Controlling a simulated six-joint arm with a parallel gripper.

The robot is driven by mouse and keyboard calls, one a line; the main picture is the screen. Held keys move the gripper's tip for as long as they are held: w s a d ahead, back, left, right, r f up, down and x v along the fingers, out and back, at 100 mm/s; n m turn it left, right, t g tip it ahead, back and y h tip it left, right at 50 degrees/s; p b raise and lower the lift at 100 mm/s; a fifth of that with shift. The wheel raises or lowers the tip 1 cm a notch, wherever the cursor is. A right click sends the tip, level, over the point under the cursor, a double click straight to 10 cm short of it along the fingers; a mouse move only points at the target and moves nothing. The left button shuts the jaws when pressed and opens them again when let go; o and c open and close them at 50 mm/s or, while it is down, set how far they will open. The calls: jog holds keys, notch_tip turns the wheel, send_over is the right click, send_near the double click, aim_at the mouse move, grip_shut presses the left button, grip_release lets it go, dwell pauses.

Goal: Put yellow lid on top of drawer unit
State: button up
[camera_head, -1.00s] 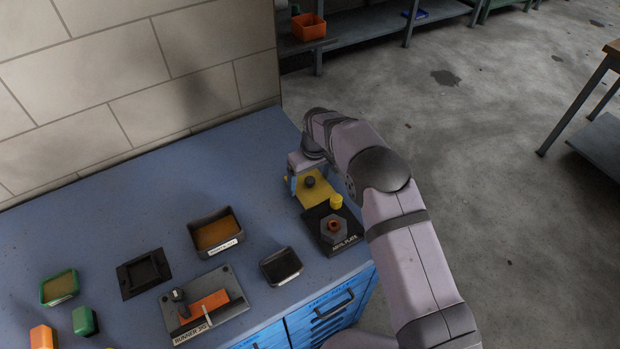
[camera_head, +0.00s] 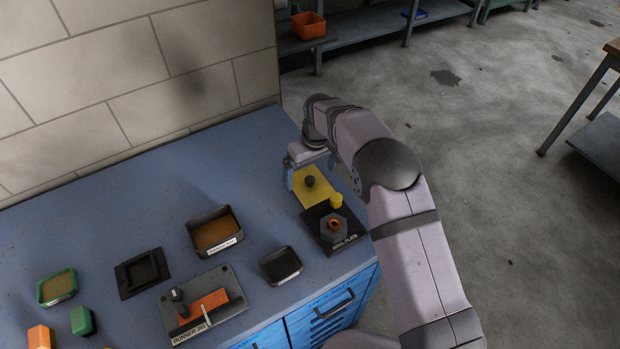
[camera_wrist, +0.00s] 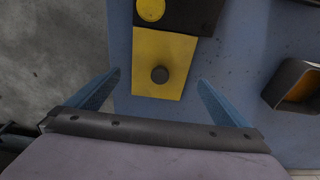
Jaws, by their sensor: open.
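The yellow lid (camera_head: 318,192) is a flat rectangular plate with a dark round knob. My gripper (camera_head: 309,172) is just above the lid. In the wrist view its blue fingers (camera_wrist: 159,78) are spread wide on either side of the knob, apart from it, with nothing between them.
Beside the lid, the black plate (camera_head: 316,238) carries a grey hex piece and a yellow cylinder (camera_head: 336,201). Open bins (camera_head: 215,232), a grey fixture with an orange block (camera_head: 204,304) and small green and orange pieces stand left. The rear top by the wall is clear.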

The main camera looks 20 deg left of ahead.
aim_at(314, 189)
notch_tip(314, 189, up, 8)
jog(key=b, duration=0.1)
jog(key=shift+s+d+r, duration=0.25)
jog(key=shift+s+d, duration=0.2)
jog(key=shift+d, duration=0.1)
jog(key=s+d+r+m, duration=0.15)
jog(key=s+d, duration=0.25)
jog(key=d, duration=0.5)
jog(key=s+d+m, duration=0.3)
jog(key=s+d, duration=0.1)
jog(key=d, duration=0.5)
jog(key=s+d+f+m, duration=0.2)
jog(key=s+d, duration=0.4)
jog(key=s, duration=0.3)
jog(key=s+d+f+m+g+h, duration=0.1)
jog(key=s+d, duration=0.4)
jog(key=s, duration=0.5)
jog(key=shift+s+d+f+m, duration=0.15)
jog(key=shift+d+f+m, duration=0.3)
jog(key=shift+m, duration=0.3)
jog(key=shift+a, duration=0.15)
